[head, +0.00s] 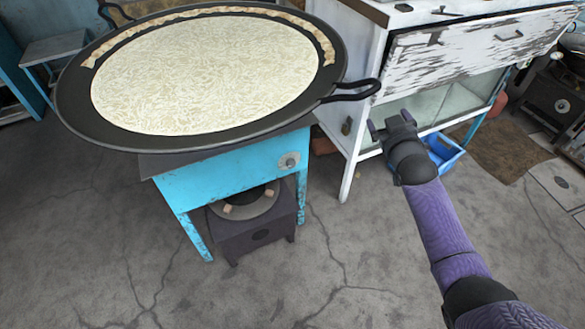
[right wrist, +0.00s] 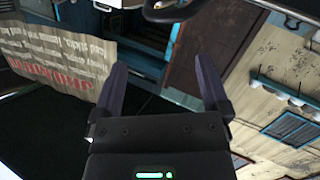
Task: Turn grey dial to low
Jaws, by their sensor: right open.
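The grey dial (head: 289,161) is a small round knob on the front of the turquoise stove (head: 225,178), near its right end. My left gripper is not in the head view. The dial is not clearly visible in the right wrist view.
The pan's right handle (head: 352,90) sticks out above and between the dial and my right gripper. A white worn cabinet (head: 470,50) stands at the right. A blue crate (head: 441,152) is on the floor by it. A dark burner box (head: 252,228) stands under the stove. The front floor is clear.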

